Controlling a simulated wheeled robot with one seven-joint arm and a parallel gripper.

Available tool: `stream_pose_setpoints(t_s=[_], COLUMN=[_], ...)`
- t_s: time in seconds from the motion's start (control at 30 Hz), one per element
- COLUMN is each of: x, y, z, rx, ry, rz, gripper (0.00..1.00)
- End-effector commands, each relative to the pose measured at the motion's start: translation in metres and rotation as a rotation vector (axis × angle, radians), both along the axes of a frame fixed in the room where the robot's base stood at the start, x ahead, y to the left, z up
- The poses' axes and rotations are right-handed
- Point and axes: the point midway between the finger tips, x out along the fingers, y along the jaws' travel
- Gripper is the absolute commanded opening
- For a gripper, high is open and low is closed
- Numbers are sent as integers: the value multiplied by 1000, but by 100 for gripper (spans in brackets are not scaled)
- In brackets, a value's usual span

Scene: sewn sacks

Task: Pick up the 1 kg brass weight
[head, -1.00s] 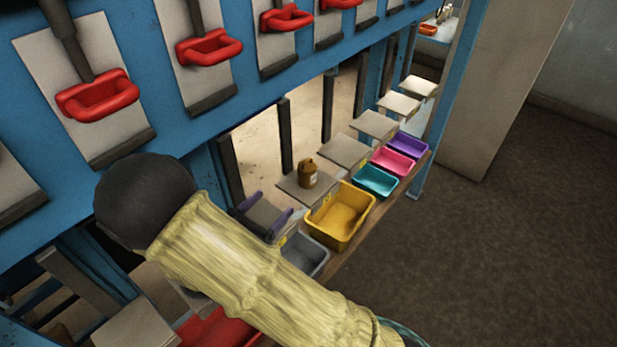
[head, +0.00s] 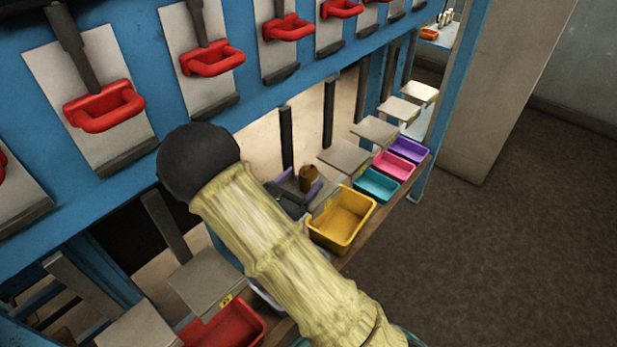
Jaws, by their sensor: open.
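The brass weight (head: 309,176), a small brown-gold cylinder with a knob, stands upright on a grey plate behind the yellow bin. Its lower part is partly covered by my gripper. I cannot read a mass on it. My gripper (head: 299,190), dark with purple-grey fingers, is open at the near left side of the weight. The fingers point toward it. I cannot tell whether they touch it or stand around it. My arm's pale yellow sleeve hides part of the row of plates and bins.
A yellow bin (head: 340,222) is just right of my gripper. Teal (head: 377,185), pink (head: 394,165) and purple (head: 409,150) bins continue the row. A red bin (head: 228,325) is nearer. Blue framing with red handles (head: 212,58) hangs above. The floor at right is clear.

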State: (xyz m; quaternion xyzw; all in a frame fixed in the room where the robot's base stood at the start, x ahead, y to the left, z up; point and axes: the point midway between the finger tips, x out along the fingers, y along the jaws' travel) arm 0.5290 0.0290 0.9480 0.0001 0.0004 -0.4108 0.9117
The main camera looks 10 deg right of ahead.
Motion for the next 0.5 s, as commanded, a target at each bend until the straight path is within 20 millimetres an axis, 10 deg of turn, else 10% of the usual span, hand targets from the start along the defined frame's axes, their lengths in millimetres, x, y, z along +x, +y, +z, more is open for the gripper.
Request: stream_pose_setpoints(t_s=[0.5], x=[11], y=[-14], z=[5], rx=[0], ry=[-1], rz=[-3], gripper=[71])
